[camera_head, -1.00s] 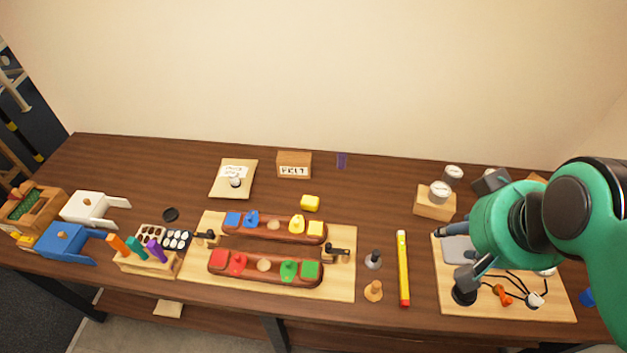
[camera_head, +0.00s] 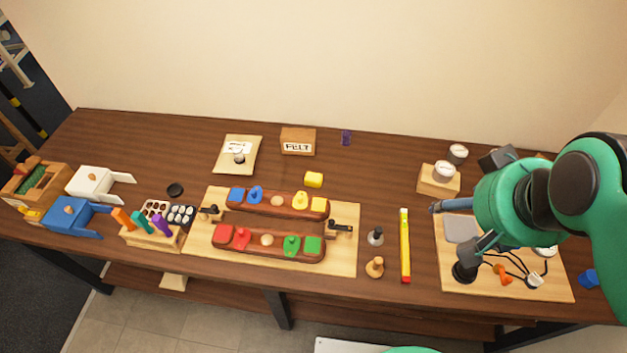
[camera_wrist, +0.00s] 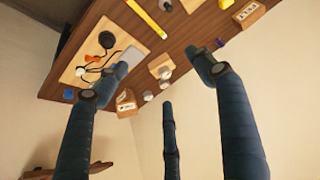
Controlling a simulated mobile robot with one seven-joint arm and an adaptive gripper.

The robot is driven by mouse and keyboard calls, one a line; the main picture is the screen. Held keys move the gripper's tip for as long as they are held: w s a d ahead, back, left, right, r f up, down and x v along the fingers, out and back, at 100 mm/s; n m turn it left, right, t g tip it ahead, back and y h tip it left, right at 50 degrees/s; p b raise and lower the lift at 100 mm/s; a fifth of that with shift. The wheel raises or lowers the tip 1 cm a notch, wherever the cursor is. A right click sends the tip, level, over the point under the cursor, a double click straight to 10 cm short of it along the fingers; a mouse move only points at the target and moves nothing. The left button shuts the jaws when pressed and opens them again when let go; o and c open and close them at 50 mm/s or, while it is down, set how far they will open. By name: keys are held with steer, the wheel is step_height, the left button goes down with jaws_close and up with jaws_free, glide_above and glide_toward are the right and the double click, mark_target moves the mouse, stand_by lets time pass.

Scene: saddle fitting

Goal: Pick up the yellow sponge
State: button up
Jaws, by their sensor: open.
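The yellow sponge (camera_head: 313,180) is a small yellow block lying on the dark wooden table, behind the board with the red-brown holders and in front of the felt box. In the wrist view, a small yellow patch at the top edge (camera_wrist: 226,4) seems to be the sponge, cut off by the frame. My gripper (camera_head: 437,207) is over the right part of the table, far to the right of the sponge. In the wrist view its fingers (camera_wrist: 160,62) are spread apart with nothing between them. My arm hides part of the right-hand board.
The felt box (camera_head: 298,141) stands behind the sponge, with a tan tray (camera_head: 237,155) to its left. The holder board (camera_head: 343,262) carries other yellow pieces. Table around the sponge's right is clear.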

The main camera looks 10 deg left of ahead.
steer(key=w+a+f+g, duration=0.1)
steer(key=w+a, duration=0.3)
steer(key=w, duration=0.4)
steer(key=w+a+f+g+p, duration=0.1)
steer(key=w+a+f, duration=0.1)
steer(key=w+a, duration=0.35)
steer(key=w+a+f+g, duration=0.1)
steer(key=w+a, duration=0.2)
steer(key=w, duration=0.7)
steer(key=w+a+f+g, duration=0.1)
steer(key=w+a+f, duration=0.3)
steer(key=a+f, duration=0.2)
steer(key=w+a+f, duration=0.4)
steer(key=a+f, duration=0.2)
steer(key=f, duration=0.3)
steer(key=w+a+f+m+g+p, duration=0.1)
steer(key=w+a+f, duration=0.3)
steer(key=a+f, duration=0.2)
step_height(320, 180, down, 2)
steer(key=shift+w+a+f+g, duration=0.1)
steer(key=shift+w+a+g, duration=0.2)
steer(key=shift+w+a, duration=0.05)
steer(key=shift+f, duration=0.15)
